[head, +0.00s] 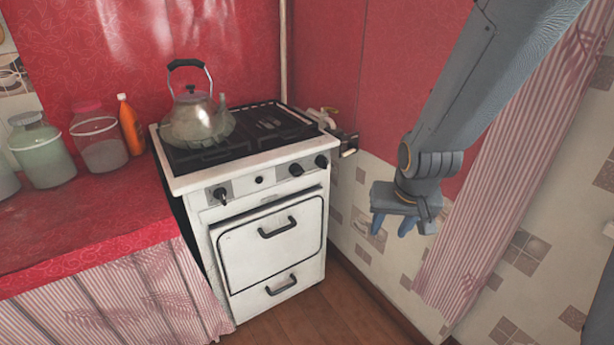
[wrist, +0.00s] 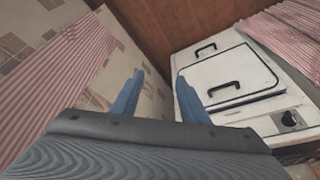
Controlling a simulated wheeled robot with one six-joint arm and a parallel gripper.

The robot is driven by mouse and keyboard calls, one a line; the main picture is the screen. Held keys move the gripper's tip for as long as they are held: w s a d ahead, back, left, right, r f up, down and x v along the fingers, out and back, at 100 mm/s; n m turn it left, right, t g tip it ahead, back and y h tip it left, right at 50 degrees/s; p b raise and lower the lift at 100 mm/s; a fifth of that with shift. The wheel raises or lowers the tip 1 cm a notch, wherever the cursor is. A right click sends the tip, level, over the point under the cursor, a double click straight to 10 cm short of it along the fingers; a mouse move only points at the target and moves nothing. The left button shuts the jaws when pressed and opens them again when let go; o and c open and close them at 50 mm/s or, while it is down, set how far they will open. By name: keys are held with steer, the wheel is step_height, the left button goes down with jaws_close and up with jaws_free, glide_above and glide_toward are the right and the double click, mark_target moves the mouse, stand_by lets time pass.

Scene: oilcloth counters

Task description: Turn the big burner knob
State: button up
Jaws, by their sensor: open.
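The white stove (head: 205,228) has a row of dark knobs along its front panel. A left knob (head: 220,196) sits on a grey plate, and a small knob (head: 258,180) is near the middle. Two more, an inner right knob (head: 296,169) and an outer right knob (head: 321,161), sit at the right end. I cannot tell for sure which is the big one. In the wrist view the left knob (wrist: 290,119) shows at the lower right. My gripper (head: 391,226) is open and empty, right of the stove and apart from it; its blue fingers (wrist: 159,76) point downward.
A kettle (head: 198,122) stands on the stove top. The oven door (head: 240,255) and lower drawer (head: 262,300) have dark handles. A red counter (head: 70,225) with jars and an orange bottle (head: 130,125) adjoins on the left. A tiled wall (head: 360,190) runs along the right.

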steer(key=w+a+f+t+b, duration=0.2)
steer(key=w+a+f+t, duration=0.15)
steer(key=w, duration=0.75)
steer(key=m+t+y+b, duration=0.3)
steer(key=t+y+b, duration=0.3)
steer(key=t+y, duration=0.2)
glide_toward(299, 175)
steer(key=x, duration=1)
steer(key=shift+w+p, duration=0.1)
steer(key=shift+p, duration=0.2)
steer(key=shift+c, duration=0.5)
steer(key=c, duration=0.7)
